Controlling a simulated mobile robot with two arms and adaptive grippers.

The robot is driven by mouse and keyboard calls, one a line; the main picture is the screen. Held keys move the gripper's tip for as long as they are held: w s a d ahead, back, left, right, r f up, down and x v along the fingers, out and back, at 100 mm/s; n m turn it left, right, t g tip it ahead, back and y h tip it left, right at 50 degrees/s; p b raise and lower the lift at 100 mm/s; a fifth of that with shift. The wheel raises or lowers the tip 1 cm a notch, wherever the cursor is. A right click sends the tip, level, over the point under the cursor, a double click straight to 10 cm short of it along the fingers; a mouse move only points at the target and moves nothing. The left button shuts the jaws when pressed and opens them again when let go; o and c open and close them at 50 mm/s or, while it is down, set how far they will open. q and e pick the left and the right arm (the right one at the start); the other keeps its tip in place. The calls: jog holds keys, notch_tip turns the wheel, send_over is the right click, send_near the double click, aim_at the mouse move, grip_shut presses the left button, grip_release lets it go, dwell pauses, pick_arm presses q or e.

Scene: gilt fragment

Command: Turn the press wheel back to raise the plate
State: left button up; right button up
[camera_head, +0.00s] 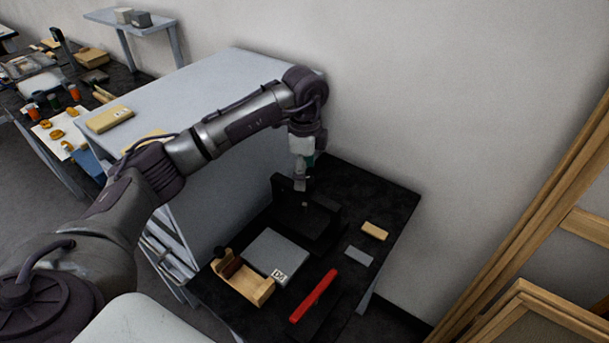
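A small black press (318,228) stands on the black-topped table, near the wall. It has an upright at the back left and a short post in the middle. My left arm comes in from the left and bends down over the press. My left gripper (301,183) points down just above and behind the press, at its upper part. The press wheel cannot be made out; the gripper and wrist cover that spot. Whether the fingers touch the press or are closed is too small to tell. The plate cannot be told apart from the dark press body. My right gripper is not in view.
On the black table (393,200) lie a grey slab (270,250), a wooden holder (248,286), a red bar (315,296), a grey card (359,256) and a wooden block (374,231). A pale cabinet (215,85) stands behind left. Wooden frames (545,225) lean at the right.

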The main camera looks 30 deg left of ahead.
pick_arm(q)
notch_tip(320, 180, up, 10)
dwell(0.3)
dwell(0.4)
